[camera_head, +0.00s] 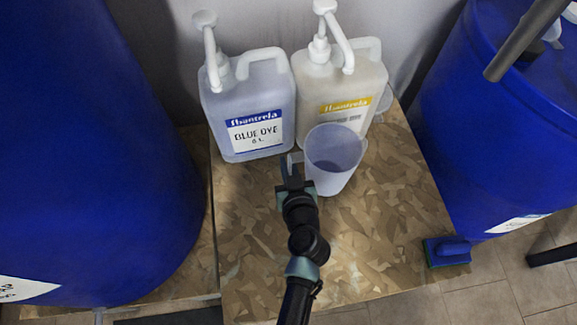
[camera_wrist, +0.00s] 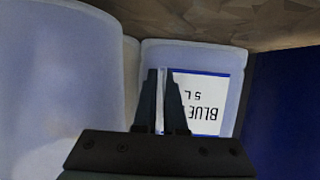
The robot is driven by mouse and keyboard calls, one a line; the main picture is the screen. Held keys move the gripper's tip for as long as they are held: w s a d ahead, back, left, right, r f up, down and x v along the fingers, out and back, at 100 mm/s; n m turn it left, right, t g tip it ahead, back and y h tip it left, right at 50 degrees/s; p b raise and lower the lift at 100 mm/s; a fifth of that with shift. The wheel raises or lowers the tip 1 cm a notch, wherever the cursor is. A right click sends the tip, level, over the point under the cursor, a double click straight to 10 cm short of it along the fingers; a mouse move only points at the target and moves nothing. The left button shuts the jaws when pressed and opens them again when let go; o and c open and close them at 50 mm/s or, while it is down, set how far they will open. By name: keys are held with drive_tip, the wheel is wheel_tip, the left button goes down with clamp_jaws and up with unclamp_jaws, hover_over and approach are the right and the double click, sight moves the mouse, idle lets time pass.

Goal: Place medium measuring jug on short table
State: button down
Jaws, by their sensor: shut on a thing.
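The measuring jug (camera_head: 336,160) is translucent and bluish-white, with its open mouth facing up. It is at the OSB-topped table (camera_head: 395,230), in front of two pump bottles. I cannot tell whether its base touches the board. My gripper (camera_head: 291,172) is at the jug's left side, shut on its handle (camera_head: 297,158). In the wrist view, my gripper (camera_wrist: 163,105) has its fingers close together with a thin pale strip between them. The jug wall (camera_wrist: 50,85) fills the left of that view.
A blue dye bottle (camera_head: 247,105) and a yellow-labelled bottle (camera_head: 340,85) stand behind the jug. Another clear vessel (camera_head: 383,103) is partly hidden at right. Blue drums (camera_head: 90,150) (camera_head: 500,130) flank the table. A blue-green brush or sponge (camera_head: 447,251) lies at the front right corner. The front board is clear.

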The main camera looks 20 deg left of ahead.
drive_tip(key=shift+f, duration=0.3)
drive_tip(key=shift+f, duration=0.15)
drive_tip(key=c, duration=1.4)
unclamp_jaws()
drive_tip(key=shift+f, duration=0.1)
drive_tip(key=shift+c, duration=0.2)
drive_tip(key=o, duration=0.4)
drive_tip(key=shift+o, duration=0.2)
drive_tip(key=shift+r, duration=0.2)
drive_tip(key=shift+r, duration=0.2)
drive_tip(key=v, duration=1.2)
drive_tip(key=shift+f, duration=0.2)
